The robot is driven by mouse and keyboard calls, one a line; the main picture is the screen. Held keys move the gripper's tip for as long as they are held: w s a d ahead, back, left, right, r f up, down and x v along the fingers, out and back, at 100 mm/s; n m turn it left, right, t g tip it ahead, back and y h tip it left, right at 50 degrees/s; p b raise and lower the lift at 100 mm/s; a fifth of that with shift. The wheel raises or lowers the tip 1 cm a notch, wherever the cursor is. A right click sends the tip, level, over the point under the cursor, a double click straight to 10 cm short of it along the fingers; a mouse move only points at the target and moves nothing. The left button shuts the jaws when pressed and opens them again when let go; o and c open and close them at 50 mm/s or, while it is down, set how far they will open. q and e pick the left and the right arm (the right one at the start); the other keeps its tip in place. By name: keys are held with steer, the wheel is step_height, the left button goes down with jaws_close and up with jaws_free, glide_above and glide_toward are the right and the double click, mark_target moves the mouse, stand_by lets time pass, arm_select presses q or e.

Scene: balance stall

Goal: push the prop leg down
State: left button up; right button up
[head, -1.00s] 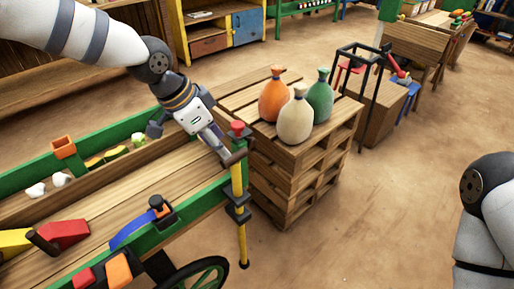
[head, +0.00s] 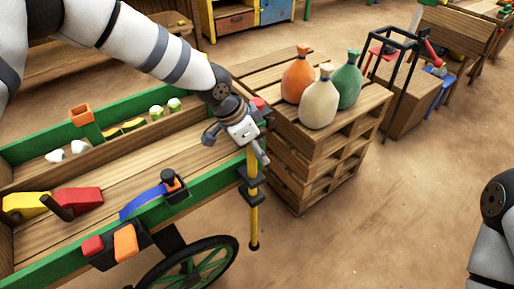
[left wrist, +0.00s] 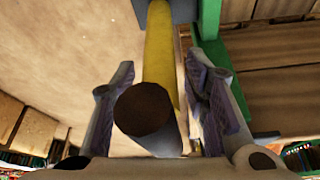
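The prop leg (head: 254,220) is a yellow upright pole at the near right corner of the green cart, running through dark brackets (head: 250,191). My left gripper is at the upper part of the leg. In the left wrist view, its fingers (left wrist: 158,105) are apart, one on each side of the yellow pole (left wrist: 158,55) and a dark round peg end (left wrist: 143,110). Contact is unclear. My right gripper is out of view.
The cart's green side rail (head: 200,205) and spoked wheel (head: 195,268) are left of the leg. A pallet stack (head: 310,165) with three sacks (head: 319,104) stands close on the right. The floor (head: 380,220) in front is clear.

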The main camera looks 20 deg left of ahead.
mark_target(256, 177)
arm_select(q)
jaws_close()
steer(key=f+b, duration=0.1)
steer(key=f, duration=0.2)
steer(key=f+b, duration=0.1)
steer(key=f, duration=0.3)
steer(key=f+b, duration=0.1)
steer(key=f, duration=0.2)
steer(key=shift+s+f, duration=0.25)
steer(key=shift+f, duration=0.1)
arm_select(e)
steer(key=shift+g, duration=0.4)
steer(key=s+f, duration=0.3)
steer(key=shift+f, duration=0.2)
arm_select(q)
steer(key=shift+o, duration=0.2)
jaws_free()
steer(key=shift+w, duration=0.1)
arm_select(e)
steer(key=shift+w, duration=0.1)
arm_select(q)
steer(key=shift+w+r, duration=0.1)
steer(key=shift+r, duration=0.05)
step_height(256, 177, up, 10)
